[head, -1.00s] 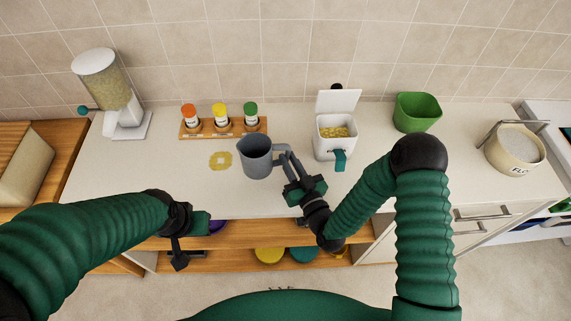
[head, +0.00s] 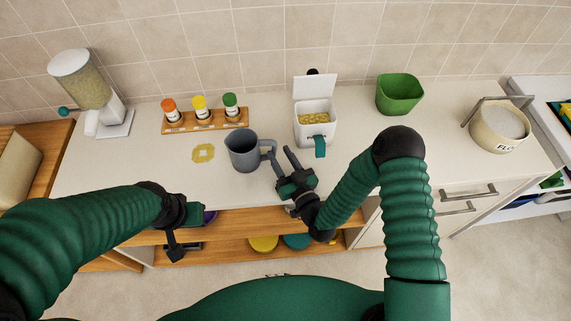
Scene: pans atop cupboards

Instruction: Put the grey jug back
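The grey jug (head: 243,152) stands upright on the white counter, its handle on the right side. A yellow ring-shaped mark (head: 203,153) lies flat on the counter just left of the jug, apart from it. My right gripper (head: 283,164) is open just right of the handle, its fingers pointing toward the back. It looks empty and clear of the handle. My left gripper (head: 186,232) hangs low in front of the counter's front edge, away from the jug. Whether its fingers are open does not show clearly.
A spice rack (head: 180,126) with three jars stands behind the mark. A grain dispenser (head: 92,95) is at left. A white open-lidded box (head: 314,132), a green bin (head: 399,94) and a flour pot (head: 497,128) are to the right. Shelves lie below the counter front.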

